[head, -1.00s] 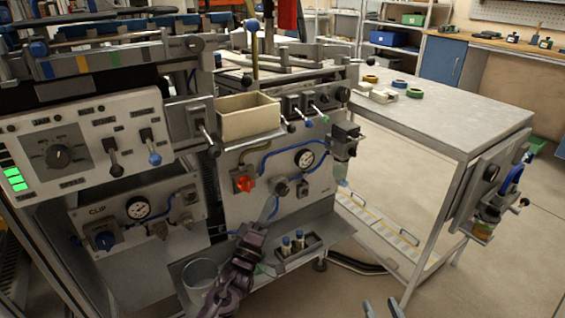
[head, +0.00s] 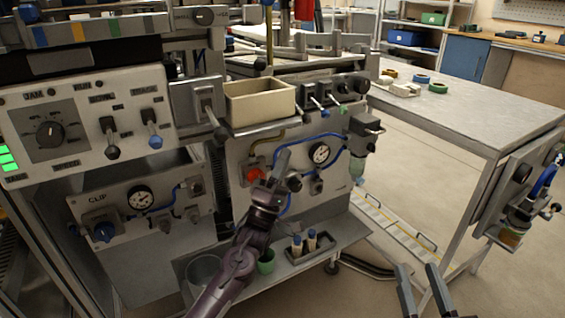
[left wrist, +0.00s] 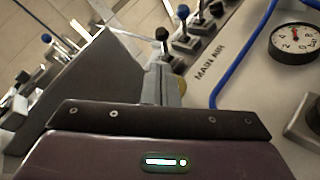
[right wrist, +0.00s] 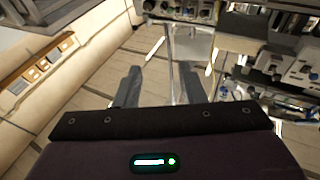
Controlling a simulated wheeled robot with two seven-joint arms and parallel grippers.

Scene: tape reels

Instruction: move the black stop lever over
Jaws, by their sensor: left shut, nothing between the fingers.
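A row of small levers (head: 323,101) sits on the right machine panel, right of the cream bin. Its black-knobbed lever shows in the left wrist view (left wrist: 162,35), just beyond the fingers, beside a blue-knobbed one (left wrist: 183,11). Another black-knobbed lever (head: 112,151) hangs on the left panel beside a blue-knobbed one (head: 155,141). No readable label tells which is the stop lever. My left gripper (head: 284,157) is shut and empty, pointing up in front of the right panel, below the lever row. My right gripper (head: 418,268) is open and empty at the lower right.
The cream bin (head: 261,109) juts out above my left gripper. A red knob (head: 256,175), a gauge (head: 320,153) and a blue hose (head: 343,136) are close to it.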

